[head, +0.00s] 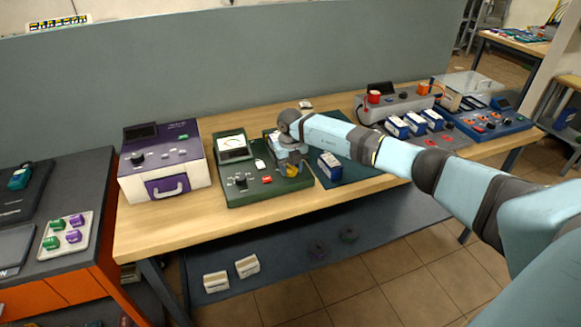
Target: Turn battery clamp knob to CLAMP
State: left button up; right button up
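A green battery tester (238,190) with a gauge, a dark knob (240,179) and a red button (267,180) lies on the wooden bench. My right gripper (291,171) points down over its right side. A small yellow part (292,170), perhaps the clamp knob, shows at the fingertips. I cannot tell whether the fingers touch it or how far they are closed. The gripper hides much of that side, and no CLAMP marking is readable. My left gripper is not in view.
A purple and white case (165,160) stands left of the tester. A grey unit (395,102), several more batteries (416,122) and a blue device (487,118) stand on the right. A grey partition (230,65) rises behind the bench (145,232). My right arm spans the bench's right half.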

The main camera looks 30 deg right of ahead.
jog(key=shift+m, duration=0.3)
jog(key=m+p, duration=0.1)
jog(key=m, duration=0.1)
jog(key=shift+r+m, duration=0.1)
jog(key=shift+m, duration=0.3)
jog(key=m+p, duration=0.2)
jog(key=m, duration=0.2)
jog(key=m+p, duration=0.2)
jog(key=m, duration=0.3)
jog(key=shift+r+p, duration=0.1)
jog(key=shift+p, duration=0.25)
jog(key=m+p, duration=0.2)
jog(key=m, duration=0.2)
jog(key=shift+o, duration=0.7)
jog(key=shift+m+p, duration=0.55)
jog(key=shift+m, duration=0.25)
jog(key=shift+a+f, duration=0.1)
jog(key=shift+f, duration=0.1)
